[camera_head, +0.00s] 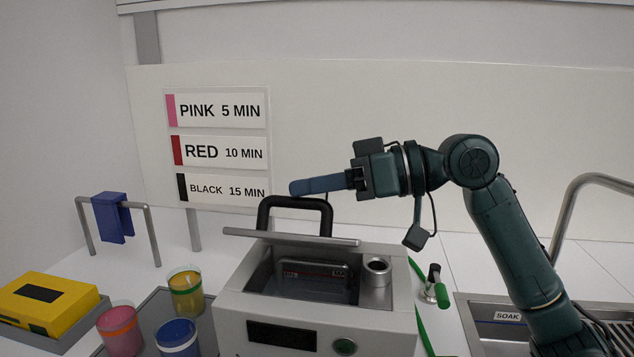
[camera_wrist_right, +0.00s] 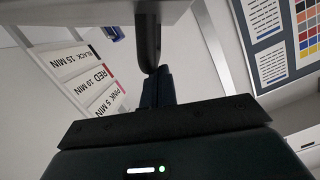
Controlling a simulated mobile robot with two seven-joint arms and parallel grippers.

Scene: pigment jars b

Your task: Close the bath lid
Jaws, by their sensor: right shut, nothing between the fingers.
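The grey bath (camera_head: 318,325) stands at the front middle, its opening showing a dark inside. Its lid (camera_head: 290,237) is raised and seen nearly edge-on at the back of the opening. The lid's black handle (camera_head: 264,215) stands above that edge. My right gripper (camera_head: 295,187) is shut and empty, with blue fingers pointing left just above the handle's top. In the right wrist view the fingers (camera_wrist_right: 157,80) meet or nearly meet the handle (camera_wrist_right: 148,35); I cannot tell if they touch. The lid (camera_wrist_right: 75,10) also shows there. My left gripper is out of view.
Pink (camera_head: 121,335), yellow (camera_head: 186,290) and blue (camera_head: 178,338) jars stand left of the bath, near a yellow box (camera_head: 45,303). A rail with a blue clip (camera_head: 113,217) is behind. A sink marked SOAK (camera_head: 507,316) lies right. A metal cup (camera_head: 377,271) sits in the bath's top.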

